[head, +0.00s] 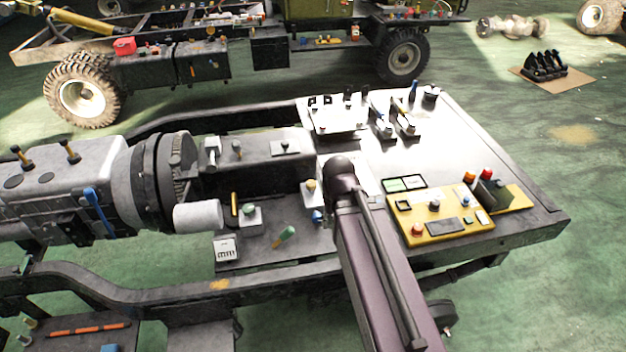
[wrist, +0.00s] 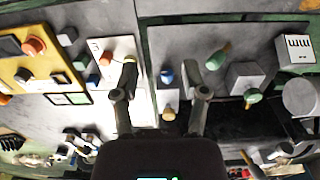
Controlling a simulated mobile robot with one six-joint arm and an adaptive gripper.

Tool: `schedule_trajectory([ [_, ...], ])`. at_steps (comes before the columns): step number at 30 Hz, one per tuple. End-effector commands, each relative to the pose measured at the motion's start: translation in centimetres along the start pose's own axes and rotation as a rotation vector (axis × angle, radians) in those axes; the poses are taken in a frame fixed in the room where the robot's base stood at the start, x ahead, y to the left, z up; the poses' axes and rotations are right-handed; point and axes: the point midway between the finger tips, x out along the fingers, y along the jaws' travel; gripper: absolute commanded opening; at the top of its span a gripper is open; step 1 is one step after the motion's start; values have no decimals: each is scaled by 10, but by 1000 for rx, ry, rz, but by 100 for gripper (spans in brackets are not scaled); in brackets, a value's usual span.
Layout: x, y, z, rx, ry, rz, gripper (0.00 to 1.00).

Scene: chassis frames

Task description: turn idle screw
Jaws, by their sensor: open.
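My gripper (wrist: 161,68) is open and empty in the wrist view, its two dark fingers spread apart. Between the fingers, beyond them, are a small blue knob (wrist: 166,76) and a tan knob (wrist: 168,114) on a pale block. In the head view the blue knob (head: 317,216) and tan knob (head: 310,187) show just left of my arm, which hides the gripper's fingers. No part is clearly marked as the idle screw, so I cannot tell which one it is. No contact between fingers and knobs can be seen.
A yellow control panel (head: 445,228) lies right of my arm on the pale deck (head: 470,140). A green-handled lever (head: 284,237), a counter box (head: 227,248) and a white cylinder (head: 198,215) stand to the left. A grey engine housing (head: 60,180) is at far left.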

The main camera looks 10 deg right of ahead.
Motion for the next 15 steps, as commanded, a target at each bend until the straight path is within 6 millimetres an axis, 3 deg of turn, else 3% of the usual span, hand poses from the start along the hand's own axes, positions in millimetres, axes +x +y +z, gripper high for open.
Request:
schedule_trajectory([
  [8, 0, 0, 0, 0, 0, 0, 57],
  [12, 0, 0, -2, 5, 0, 0, 89],
  [15, 0, 0, -10, 27, 0, 0, 89],
])
